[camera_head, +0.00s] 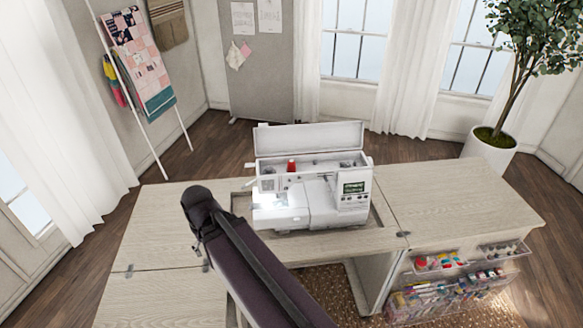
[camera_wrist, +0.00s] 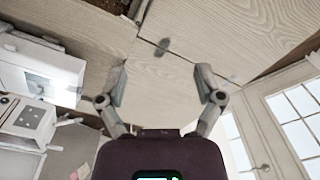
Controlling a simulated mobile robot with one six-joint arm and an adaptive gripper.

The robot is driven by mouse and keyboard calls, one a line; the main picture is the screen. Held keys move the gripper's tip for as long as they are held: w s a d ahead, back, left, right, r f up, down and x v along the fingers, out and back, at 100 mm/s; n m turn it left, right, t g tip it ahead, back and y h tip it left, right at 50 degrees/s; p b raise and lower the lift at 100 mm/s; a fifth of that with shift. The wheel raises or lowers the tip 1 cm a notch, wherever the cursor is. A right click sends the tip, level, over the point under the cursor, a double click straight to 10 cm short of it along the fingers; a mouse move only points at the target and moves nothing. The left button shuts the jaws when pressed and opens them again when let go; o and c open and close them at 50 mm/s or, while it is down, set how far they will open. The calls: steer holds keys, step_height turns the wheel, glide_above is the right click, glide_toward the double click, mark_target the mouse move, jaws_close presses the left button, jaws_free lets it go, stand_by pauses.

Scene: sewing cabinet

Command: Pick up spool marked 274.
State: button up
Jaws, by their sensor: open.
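No spool marking is readable, so I cannot tell which spool is 274. Coloured spools and small items fill a clear upper bin (camera_head: 438,262) and a larger clear lower bin (camera_head: 450,295) on the cabinet's front at right. A red spool (camera_head: 291,166) stands on top of the sewing machine (camera_head: 311,195). My gripper (camera_wrist: 161,88) is open and empty in the wrist view, its two fingers wide apart with table surface behind them. In the head view my arm reaches over the left part of the table, and the fingers cannot be made out. My gripper is far from the bins.
The wooden table (camera_head: 455,195) is mostly bare to the right and left of the machine. The machine's lid (camera_head: 308,137) stands raised. A potted tree (camera_head: 492,150) stands at the back right. A ladder rack with quilts (camera_head: 138,60) leans at the left wall.

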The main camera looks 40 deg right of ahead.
steer(key=w+d+f+t+y+b, duration=0.1)
steer(key=w+d+t+y+b, duration=0.15)
steer(key=w+d, duration=0.35)
steer(key=m+t+h+b, duration=0.2)
steer(key=t+h+b, duration=0.3)
steer(key=t, duration=0.6)
glide_toward(292, 163)
steer(key=v, duration=0.2)
steer(key=shift+r, duration=0.2)
steer(key=shift+g, duration=0.25)
steer(key=b+x, duration=0.3)
steer(key=x, duration=0.4)
steer(key=shift+f, duration=0.1)
steer(key=shift+b+x, duration=0.35)
steer(key=shift+x, duration=0.4)
